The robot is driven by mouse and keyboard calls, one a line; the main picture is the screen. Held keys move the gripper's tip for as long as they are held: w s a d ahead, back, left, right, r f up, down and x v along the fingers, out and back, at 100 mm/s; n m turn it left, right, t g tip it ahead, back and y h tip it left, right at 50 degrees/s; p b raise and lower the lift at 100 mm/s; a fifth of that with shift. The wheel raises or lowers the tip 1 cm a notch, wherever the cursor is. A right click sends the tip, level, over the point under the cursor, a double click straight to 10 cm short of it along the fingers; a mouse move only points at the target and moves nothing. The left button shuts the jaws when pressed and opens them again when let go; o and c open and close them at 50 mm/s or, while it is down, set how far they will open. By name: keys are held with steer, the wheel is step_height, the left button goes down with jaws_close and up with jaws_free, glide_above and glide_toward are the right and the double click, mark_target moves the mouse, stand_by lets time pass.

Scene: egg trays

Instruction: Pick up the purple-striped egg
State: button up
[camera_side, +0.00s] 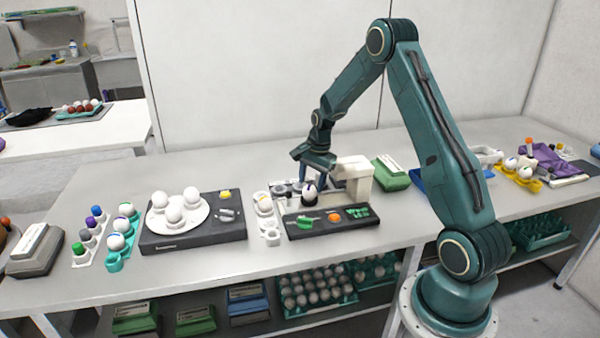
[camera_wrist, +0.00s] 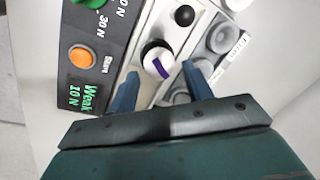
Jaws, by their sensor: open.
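The purple-striped egg (camera_wrist: 152,55) is white with a purple band. In the wrist view it sits in a dark round holder on the testing machine, between and just beyond my two blue fingertips. My gripper (camera_wrist: 160,72) is open, with one finger on each side of the egg and a visible gap. In the side view the egg (camera_side: 309,193) stands in a black cup under my gripper (camera_side: 314,178), which points down from above. Whether the fingers touch the egg cannot be told.
The machine's dark panel (camera_wrist: 84,92) has an orange button and a green "Weak 10 N" display. A white holder with round cups (camera_wrist: 222,38) stands beside it. A scale (camera_side: 190,240) with several white eggs is left. A beige block (camera_side: 354,172) stands close right of my gripper.

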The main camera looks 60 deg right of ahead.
mark_target(310, 186)
steer(key=shift+w+f, duration=0.15)
steer(key=shift+f, duration=0.7)
steer(key=shift+w+f, duration=0.1)
steer(key=shift+f, duration=0.7)
